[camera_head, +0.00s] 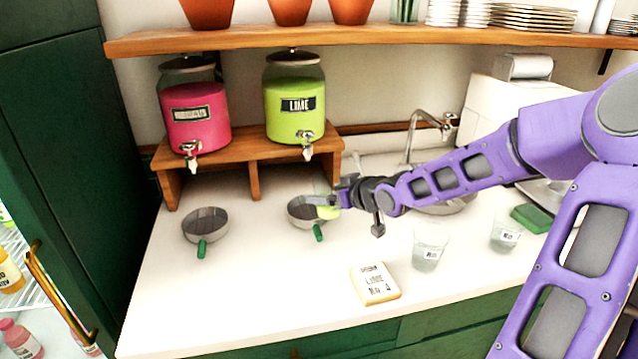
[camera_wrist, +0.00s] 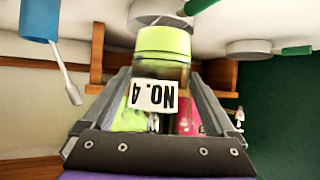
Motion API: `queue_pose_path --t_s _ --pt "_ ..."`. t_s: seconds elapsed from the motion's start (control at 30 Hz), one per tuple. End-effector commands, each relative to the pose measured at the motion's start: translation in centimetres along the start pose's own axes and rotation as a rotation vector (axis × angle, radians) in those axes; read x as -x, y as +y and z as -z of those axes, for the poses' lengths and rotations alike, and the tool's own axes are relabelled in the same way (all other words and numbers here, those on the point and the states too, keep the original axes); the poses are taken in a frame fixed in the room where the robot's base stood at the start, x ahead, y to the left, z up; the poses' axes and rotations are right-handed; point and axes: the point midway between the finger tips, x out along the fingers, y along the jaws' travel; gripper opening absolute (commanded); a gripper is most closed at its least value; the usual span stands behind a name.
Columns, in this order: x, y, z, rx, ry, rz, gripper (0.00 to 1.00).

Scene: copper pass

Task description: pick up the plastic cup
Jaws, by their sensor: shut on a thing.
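My gripper (camera_head: 322,200) is shut on a clear plastic cup (camera_head: 328,211) with lime-green liquid in its bottom. In the wrist view the cup (camera_wrist: 162,45) sits between both fingers, upside down in that picture, with a white "NO. 4" label. In the head view my gripper partly hides the cup, which is beside or over the rim of the right-hand pan (camera_head: 298,212). I cannot tell whether it touches the pan or counter. Two other clear cups, one near the front (camera_head: 430,247) and one further right (camera_head: 505,235), stand on the counter.
Pink (camera_head: 195,115) and lime (camera_head: 294,108) dispensers stand on a wooden riser (camera_head: 232,158) behind the pans. Another pan (camera_head: 205,225) is at left. A "LIME No. 4" card (camera_head: 375,284) lies in front. A faucet (camera_head: 425,125) and green sponge (camera_head: 530,218) are right. Front-left counter is clear.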

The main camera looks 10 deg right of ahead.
Motion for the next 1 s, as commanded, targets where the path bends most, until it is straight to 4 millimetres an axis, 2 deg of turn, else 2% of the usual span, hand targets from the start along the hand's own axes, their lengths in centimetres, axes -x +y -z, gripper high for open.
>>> queue_pose_path --t_s 0.2,0.5,1.0 --pt "2.9 0.1 -1.3 -0.003 -0.001 -0.002 0.25" --pt "5.4 0.1 -2.9 -0.002 0.0 -0.002 0.25" --pt "7.3 0.0 -4.0 -0.002 0.0 0.0 0.25"
